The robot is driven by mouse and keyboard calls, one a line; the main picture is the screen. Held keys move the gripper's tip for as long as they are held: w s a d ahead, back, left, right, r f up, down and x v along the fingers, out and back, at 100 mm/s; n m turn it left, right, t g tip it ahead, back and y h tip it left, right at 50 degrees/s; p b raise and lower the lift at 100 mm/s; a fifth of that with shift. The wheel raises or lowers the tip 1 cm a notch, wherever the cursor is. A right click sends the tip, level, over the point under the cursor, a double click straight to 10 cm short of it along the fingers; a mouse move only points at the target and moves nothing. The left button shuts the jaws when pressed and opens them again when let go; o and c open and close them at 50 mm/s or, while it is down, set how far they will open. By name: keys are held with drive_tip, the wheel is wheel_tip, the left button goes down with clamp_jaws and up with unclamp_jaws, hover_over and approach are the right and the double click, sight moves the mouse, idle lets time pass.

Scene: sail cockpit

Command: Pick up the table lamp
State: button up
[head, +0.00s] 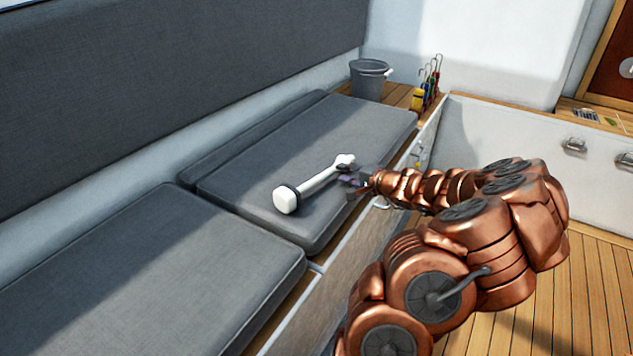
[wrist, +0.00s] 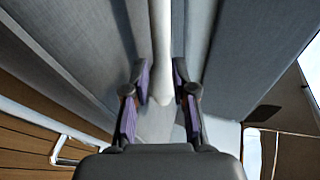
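The table lamp (head: 318,181) is white. It lies on its side on a grey seat cushion, with a rounded block-shaped end with a dark band at lower left and a thin stem running to a knobbed end at upper right. My gripper (head: 350,176) is at that upper-right end in the head view. In the wrist view, the lamp's stem (wrist: 160,45) runs down from the top between the two purple-padded fingers of my gripper (wrist: 160,80). The fingers are apart, one on each side of the stem, with no clear grip on it. The block-shaped end is out of the wrist view.
Grey cushions (head: 120,265) line the bench, with a grey backrest (head: 180,70) behind. A grey bucket (head: 369,82) and several colourful handled items (head: 427,85) stand at the bench's far end. Wooden deck (head: 590,290) lies at right. A rail (wrist: 70,150) shows low in the wrist view.

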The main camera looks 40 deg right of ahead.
sight(336, 179)
drive_tip(key=shift+x, duration=2.05)
clamp_jaws()
